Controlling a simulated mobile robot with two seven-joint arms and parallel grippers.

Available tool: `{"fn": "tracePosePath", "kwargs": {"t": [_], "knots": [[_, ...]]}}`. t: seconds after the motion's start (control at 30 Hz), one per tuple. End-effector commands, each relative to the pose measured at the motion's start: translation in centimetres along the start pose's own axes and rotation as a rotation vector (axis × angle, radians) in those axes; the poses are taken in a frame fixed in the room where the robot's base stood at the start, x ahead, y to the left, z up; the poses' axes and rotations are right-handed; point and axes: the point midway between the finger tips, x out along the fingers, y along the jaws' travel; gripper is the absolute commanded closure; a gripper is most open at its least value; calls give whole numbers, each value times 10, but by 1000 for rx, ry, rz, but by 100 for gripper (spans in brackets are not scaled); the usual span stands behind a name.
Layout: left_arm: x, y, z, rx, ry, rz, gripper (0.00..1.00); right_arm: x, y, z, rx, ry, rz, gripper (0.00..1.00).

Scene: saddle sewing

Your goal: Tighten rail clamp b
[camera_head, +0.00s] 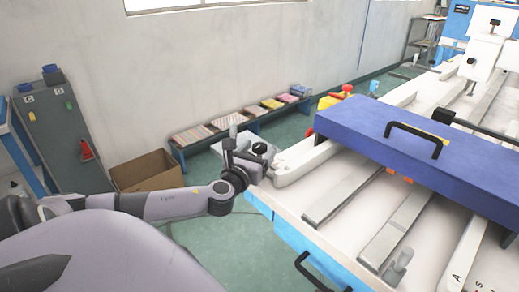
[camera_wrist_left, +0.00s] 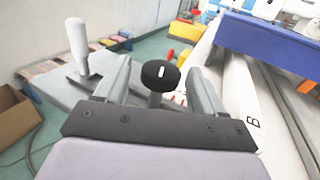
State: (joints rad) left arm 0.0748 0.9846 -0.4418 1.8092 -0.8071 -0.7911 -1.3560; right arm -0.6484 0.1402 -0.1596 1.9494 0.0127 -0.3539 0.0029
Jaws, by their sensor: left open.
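The clamp's round black knob (camera_wrist_left: 161,75), with a white mark on top, stands on a dark stem at the near end of a white rail (camera_wrist_left: 225,75) lettered B. My left gripper (camera_head: 247,156) is at this rail end in the head view. In the left wrist view its two grey fingers are open, one on each side of the knob, with gaps showing. The knob also shows in the head view (camera_head: 260,148), partly among the fingers. The clamp's lower part is hidden behind the gripper. My right gripper is not in view.
A white upright handle (camera_wrist_left: 77,45) stands on a grey plate left of the fingers. A blue beam (camera_head: 375,130) with a black handle crosses the rails on the right. A cardboard box (camera_head: 147,172) and a low bench of stacked sheets (camera_head: 240,122) are at the left.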

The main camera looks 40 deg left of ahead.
Motion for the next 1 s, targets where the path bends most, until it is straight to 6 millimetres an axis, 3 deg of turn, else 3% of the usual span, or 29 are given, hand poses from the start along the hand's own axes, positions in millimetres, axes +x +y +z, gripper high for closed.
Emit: {"fn": "tracePosePath", "kwargs": {"t": [0.43,0.47,0.6,0.63,1.0], "knots": [[9,0,0,-1,2,-1,31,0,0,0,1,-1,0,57],[9,0,0,-1,2,-1,34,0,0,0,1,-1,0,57],[9,0,0,-1,1,-1,80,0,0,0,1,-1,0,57],[9,0,0,-1,1,-1,86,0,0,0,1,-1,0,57],[9,0,-2,0,1,-34,86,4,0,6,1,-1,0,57]]}}
